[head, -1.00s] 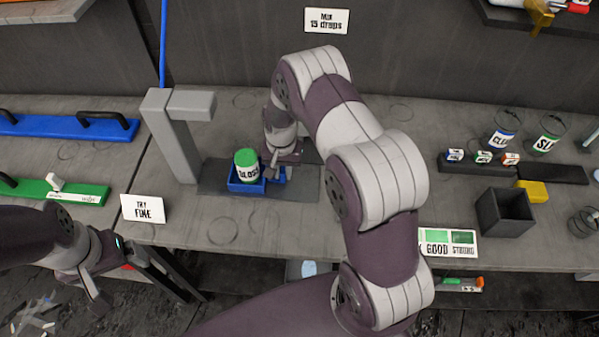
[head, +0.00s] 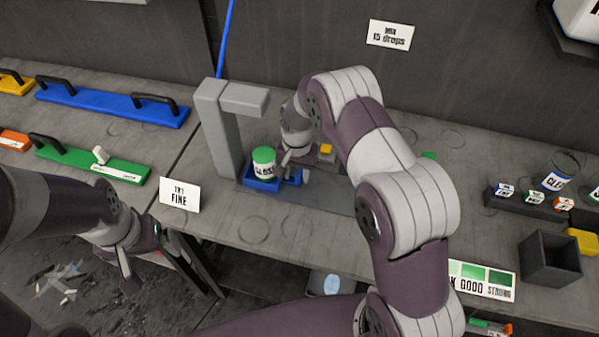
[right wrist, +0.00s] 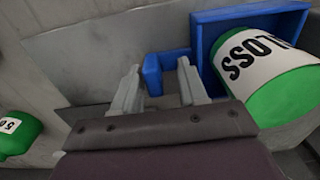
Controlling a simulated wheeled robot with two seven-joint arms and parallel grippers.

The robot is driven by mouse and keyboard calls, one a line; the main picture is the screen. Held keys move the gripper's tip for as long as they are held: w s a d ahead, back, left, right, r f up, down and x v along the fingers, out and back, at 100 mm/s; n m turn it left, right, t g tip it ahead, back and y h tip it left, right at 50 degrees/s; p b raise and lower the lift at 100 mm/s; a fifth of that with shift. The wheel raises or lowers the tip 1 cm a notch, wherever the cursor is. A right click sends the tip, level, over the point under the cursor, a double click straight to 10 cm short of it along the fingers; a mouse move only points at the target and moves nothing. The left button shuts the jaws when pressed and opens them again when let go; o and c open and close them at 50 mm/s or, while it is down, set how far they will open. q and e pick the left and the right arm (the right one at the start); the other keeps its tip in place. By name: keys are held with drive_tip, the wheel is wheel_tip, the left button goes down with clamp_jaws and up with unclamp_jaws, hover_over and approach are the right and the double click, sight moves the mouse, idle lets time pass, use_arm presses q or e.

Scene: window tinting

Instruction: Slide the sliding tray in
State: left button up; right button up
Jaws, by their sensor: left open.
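The blue sliding tray (head: 246,181) sits on a dark flat plate (head: 335,200), next to a grey post (head: 218,135) with an overhanging arm. A white can with a green lid, labelled GLOSS (head: 264,164), stands in the tray under or near the end of that arm. My right gripper (head: 291,170) is at the tray's right side. In the right wrist view its fingers (right wrist: 160,75) stand apart on either side of the tray's blue handle (right wrist: 152,75), with a visible gap. My left gripper (head: 200,275) is open and empty, low in front of the bench.
A "TRY FINE" card (head: 180,195) stands left of the tray at the bench front. Blue (head: 110,104) and green (head: 90,165) handled bars lie further left. A green bottle (right wrist: 18,135) lies near the plate. A dark open box (head: 550,258) is at right.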

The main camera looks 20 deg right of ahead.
wheel_tip(320, 180, up, 13)
drive_tip(key=b, duration=0.2)
drive_tip(key=shift+f+b, duration=0.15)
drive_tip(key=shift+b, duration=0.15)
drive_tip(key=s+d+n, duration=0.1)
drive_tip(key=s+n, duration=0.2)
drive_tip(key=s, duration=0.7)
drive_tip(key=s+d+n+t, duration=0.1)
drive_tip(key=s+d+n, duration=0.1)
drive_tip(key=s, duration=0.8)
drive_tip(key=shift+s+r+n, duration=0.25)
drive_tip(key=shift+r+n, duration=0.1)
drive_tip(key=shift+n, duration=0.45)
